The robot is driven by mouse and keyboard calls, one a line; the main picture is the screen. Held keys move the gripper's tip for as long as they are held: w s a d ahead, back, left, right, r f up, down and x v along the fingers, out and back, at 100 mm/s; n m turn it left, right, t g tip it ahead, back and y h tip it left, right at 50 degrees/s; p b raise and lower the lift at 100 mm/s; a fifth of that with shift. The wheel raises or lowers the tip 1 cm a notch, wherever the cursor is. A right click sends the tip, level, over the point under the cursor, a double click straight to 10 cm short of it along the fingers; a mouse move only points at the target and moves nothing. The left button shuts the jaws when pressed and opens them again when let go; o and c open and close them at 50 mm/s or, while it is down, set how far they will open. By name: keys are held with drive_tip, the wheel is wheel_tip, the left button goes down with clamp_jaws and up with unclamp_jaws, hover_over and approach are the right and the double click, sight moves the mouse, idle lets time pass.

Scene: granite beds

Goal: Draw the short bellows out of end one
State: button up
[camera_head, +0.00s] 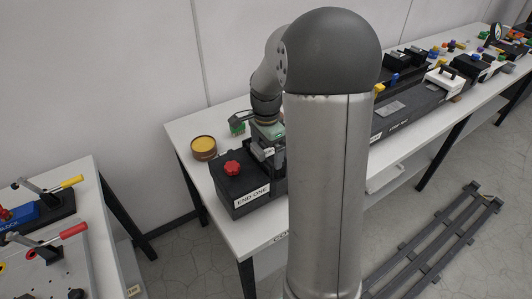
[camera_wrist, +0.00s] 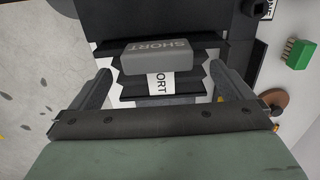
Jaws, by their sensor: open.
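The short bellows (camera_wrist: 190,84) shows in the wrist view as black zigzag pleats with a white SHORT label. A grey block (camera_wrist: 158,57), also marked SHORT, stands out on it. My gripper (camera_wrist: 160,72) is open, with one finger to the left and one to the right of the bellows; whether they touch it cannot be told. End one (camera_head: 232,186) is a black box with a red knob (camera_head: 233,168) and an END ONE label in the head view. There my gripper (camera_head: 268,150) is just behind and right of it, its fingertips hidden.
A round brown tub with yellow contents (camera_head: 203,148) and a green brush (camera_head: 237,127) lie behind end one. The white bench (camera_head: 185,141) continues right with several devices. A separate table with levers (camera_head: 68,257) stands at left. My arm blocks the middle of the head view.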

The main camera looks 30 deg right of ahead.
drive_tip(key=shift+f, duration=1.55)
drive_tip(key=c, duration=0.7)
drive_tip(key=shift+r+p, duration=0.6)
drive_tip(key=shift+r, duration=0.2)
drive_tip(key=shift+r+p, duration=1.8)
drive_tip(key=shift+r, duration=0.95)
